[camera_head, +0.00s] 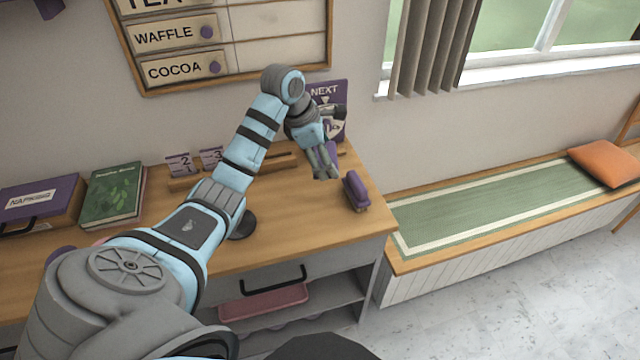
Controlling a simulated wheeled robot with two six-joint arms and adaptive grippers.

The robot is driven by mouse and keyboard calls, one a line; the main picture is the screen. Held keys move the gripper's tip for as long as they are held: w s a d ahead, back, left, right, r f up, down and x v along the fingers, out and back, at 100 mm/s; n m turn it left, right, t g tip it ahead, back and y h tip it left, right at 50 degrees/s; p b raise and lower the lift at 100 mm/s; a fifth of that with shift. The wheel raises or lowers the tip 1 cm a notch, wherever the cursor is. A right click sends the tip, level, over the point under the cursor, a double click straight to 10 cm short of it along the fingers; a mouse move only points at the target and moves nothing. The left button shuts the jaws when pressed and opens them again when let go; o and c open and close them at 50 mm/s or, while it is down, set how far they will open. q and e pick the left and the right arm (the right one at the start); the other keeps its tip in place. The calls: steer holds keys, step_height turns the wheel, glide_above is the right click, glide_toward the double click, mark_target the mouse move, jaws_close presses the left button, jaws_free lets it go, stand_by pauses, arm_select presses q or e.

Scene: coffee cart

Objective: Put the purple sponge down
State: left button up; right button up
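My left gripper (322,165) is at the end of the light-blue arm, over the right part of the wooden counter (290,220), pointing down. A small purple piece, the purple sponge (333,152), shows at its fingers and appears held between them. The fingers hide much of it. I cannot tell whether it touches the counter. My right gripper is not in view.
A purple stapler-like object (355,191) stands close to the right of the gripper, near the counter's right edge. Behind is a purple "NEXT" sign (326,92). Number cards (180,165), a green book (112,195) and a napkin box (40,203) are left. The counter's front right is clear.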

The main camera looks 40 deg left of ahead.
arm_select(q)
step_height(320, 180, up, 7)
steer(key=n+g+h, duration=0.1)
steer(key=n, duration=0.1)
glide_above(325, 206)
steer(key=s+a, duration=0.1)
steer(key=shift+f+p, duration=0.2)
steer(key=shift+p, duration=0.25)
steer(key=shift+s, duration=0.1)
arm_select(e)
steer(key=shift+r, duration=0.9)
arm_select(q)
steer(key=shift+f, duration=0.15)
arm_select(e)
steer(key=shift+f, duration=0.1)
arm_select(q)
step_height(325, 206, down, 10)
steer(key=b, duration=1)
step_height(325, 206, down, 10)
steer(key=shift+r, duration=0.25)
steer(key=o, duration=1)
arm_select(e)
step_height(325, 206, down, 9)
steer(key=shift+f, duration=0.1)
